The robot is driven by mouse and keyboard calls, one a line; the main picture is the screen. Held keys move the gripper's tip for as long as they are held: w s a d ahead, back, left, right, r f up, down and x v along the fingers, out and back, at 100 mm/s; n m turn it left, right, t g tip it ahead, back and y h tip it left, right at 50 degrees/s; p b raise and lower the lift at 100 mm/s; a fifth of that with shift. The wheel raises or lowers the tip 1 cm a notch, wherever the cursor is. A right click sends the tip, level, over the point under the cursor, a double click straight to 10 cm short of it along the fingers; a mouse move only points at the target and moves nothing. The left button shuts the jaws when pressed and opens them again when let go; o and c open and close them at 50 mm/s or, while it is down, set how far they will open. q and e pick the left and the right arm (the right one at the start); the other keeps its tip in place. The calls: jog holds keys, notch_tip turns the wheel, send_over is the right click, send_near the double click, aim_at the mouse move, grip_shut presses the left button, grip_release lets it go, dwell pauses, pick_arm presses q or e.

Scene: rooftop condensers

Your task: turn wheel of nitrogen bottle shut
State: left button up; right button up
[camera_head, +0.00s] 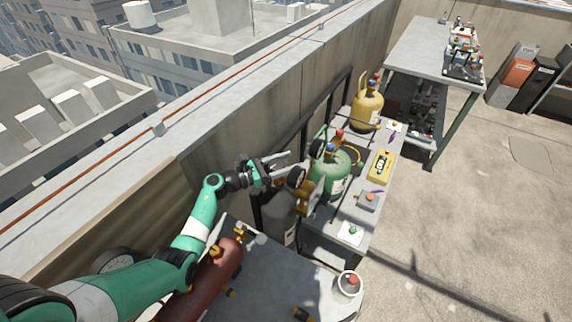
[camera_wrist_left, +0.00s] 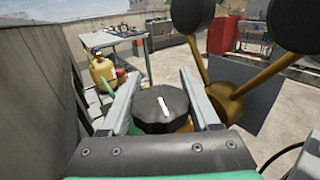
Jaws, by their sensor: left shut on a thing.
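The nitrogen bottle (camera_head: 280,215) is a dark grey cylinder standing upright by the parapet wall, between two benches. My left gripper (camera_head: 284,164) is over its top. In the left wrist view the black wheel (camera_wrist_left: 160,107), a round knob with a white mark on top, lies between the two fingers of my left gripper (camera_wrist_left: 158,78). The gripper is shut on the wheel, one finger on each side. A brass regulator (camera_wrist_left: 228,92) with dark round gauges stands just right of the fingers. In the head view the arm and gripper hide the wheel. My right gripper is not in view.
A green cylinder (camera_head: 331,172) and a yellow cylinder (camera_head: 367,108) stand beyond the bottle. A dark red cylinder (camera_head: 205,280) lies on the near bench. A yellow meter (camera_head: 381,166) is on the middle bench. The floor to the right is mostly clear.

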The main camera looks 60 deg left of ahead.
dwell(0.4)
pick_arm(q)
jog(key=o, duration=1.4)
jog(key=shift+c, duration=0.2)
